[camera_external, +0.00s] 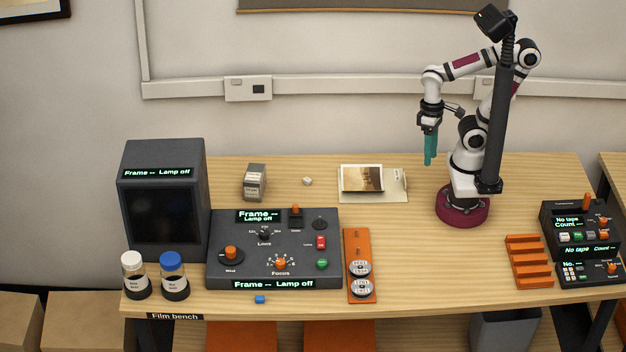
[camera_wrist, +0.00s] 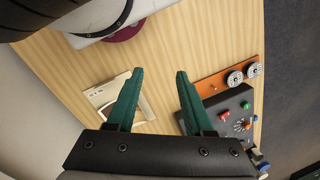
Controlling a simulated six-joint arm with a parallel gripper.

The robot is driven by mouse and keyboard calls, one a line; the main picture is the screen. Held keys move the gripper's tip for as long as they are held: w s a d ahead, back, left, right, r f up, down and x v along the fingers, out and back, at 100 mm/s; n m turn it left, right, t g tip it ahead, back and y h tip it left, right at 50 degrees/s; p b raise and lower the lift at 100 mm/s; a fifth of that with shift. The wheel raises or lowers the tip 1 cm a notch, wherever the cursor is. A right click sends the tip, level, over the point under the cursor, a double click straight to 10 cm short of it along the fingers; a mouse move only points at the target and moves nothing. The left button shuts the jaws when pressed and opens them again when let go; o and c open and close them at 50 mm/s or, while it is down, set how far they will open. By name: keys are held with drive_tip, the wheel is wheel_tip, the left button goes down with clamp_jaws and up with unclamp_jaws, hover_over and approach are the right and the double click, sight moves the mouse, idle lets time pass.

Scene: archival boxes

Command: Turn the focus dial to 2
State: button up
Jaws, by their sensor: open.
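The focus dial (camera_external: 281,263) is an orange knob low on the dark film control panel (camera_external: 223,277), ringed by small numbers and labelled Focus. Its exact pointer setting is too small to read. The panel's displays read "Frame -- Lamp off". My gripper (camera_external: 430,162) has teal fingers that point down, well above the bench and to the right of the panel. In the wrist view my gripper (camera_wrist: 160,72) is open and empty, with bare wood between the fingertips.
An orange strip with two reels (camera_external: 350,238) stands right of the panel. A dark viewer (camera_external: 160,145) and two bottles (camera_external: 172,290) stand left of it. A photo on card (camera_external: 385,197) lies behind. The bench right of the orange strip is clear up to an orange rack (camera_external: 528,262).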

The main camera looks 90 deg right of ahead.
drive_tip(key=shift+o, duration=0.5)
drive_tip(key=w+a+r+n, duration=0.1)
drive_tip(key=w+r+n, duration=0.1)
drive_tip(key=w, duration=0.5)
drive_tip(key=shift+w+a+r+n+t, duration=0.2)
drive_tip(key=shift+w+a+n+t, duration=0.1)
drive_tip(key=shift+n, duration=0.1)
drive_tip(key=n+t+y, duration=0.1)
drive_tip(key=n+t, duration=0.2)
drive_tip(key=n, duration=0.9)
hover_over(280, 264)
drive_tip(key=s+d, duration=0.5)
wheel_tip(280, 264, down, 4)
drive_tip(key=x, duration=1.6)
drive_tip(key=shift+a, duration=0.35)
clamp_jaws()
